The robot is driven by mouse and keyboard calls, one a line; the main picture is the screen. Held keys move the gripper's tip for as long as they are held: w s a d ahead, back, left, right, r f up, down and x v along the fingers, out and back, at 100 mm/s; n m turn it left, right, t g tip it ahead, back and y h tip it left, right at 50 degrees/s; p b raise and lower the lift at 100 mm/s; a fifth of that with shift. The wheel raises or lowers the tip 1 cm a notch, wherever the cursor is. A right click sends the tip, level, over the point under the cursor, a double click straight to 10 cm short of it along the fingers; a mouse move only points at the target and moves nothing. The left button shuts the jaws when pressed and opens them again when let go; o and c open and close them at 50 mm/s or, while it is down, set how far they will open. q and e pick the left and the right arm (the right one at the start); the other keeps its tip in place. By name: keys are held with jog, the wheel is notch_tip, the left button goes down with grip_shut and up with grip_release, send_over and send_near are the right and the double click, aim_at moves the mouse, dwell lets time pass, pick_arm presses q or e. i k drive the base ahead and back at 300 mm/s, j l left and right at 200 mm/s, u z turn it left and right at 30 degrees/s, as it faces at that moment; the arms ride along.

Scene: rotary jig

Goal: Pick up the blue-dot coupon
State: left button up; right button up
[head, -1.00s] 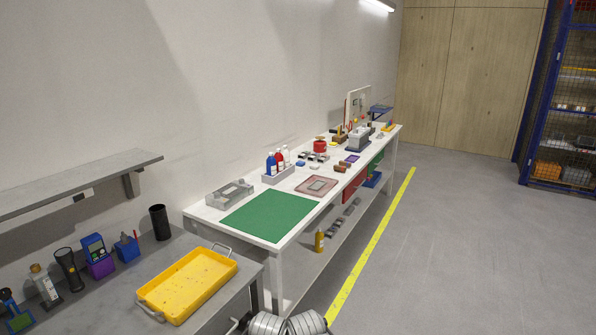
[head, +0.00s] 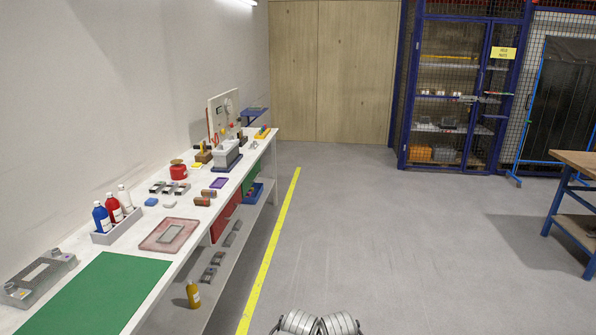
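I cannot make out a blue-dot coupon at this distance. The long white workbench (head: 140,298) on the left carries several small parts. Grey metal blocks (head: 170,188) and brown cylinders (head: 205,197) lie near its middle. A pink tray with a grey plate (head: 170,235) lies nearer to me, beside a green mat (head: 100,295). Rounded, ribbed grey parts, probably mine, show at the bottom centre edge. No gripper fingers can be seen.
A box of blue, red and white bottles (head: 117,225) stands at the bench's wall side. A yellow floor line (head: 268,255) runs along the bench. The floor to its right is clear. A blue-framed workbench (head: 567,205) stands at right, a mesh cage (head: 455,95) at the back.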

aim_at(171, 186)
jog(key=i, duration=1.75)
jog(key=i+l+u, duration=0.25)
jog(key=i+u, duration=0.15)
jog(key=i, duration=0.25)
jog(key=i+l+u, duration=0.45)
jog(key=i, duration=0.2)
jog(key=i+l+u, duration=0.4)
jog(key=i+l, duration=0.15)
jog(key=l, duration=0.1)
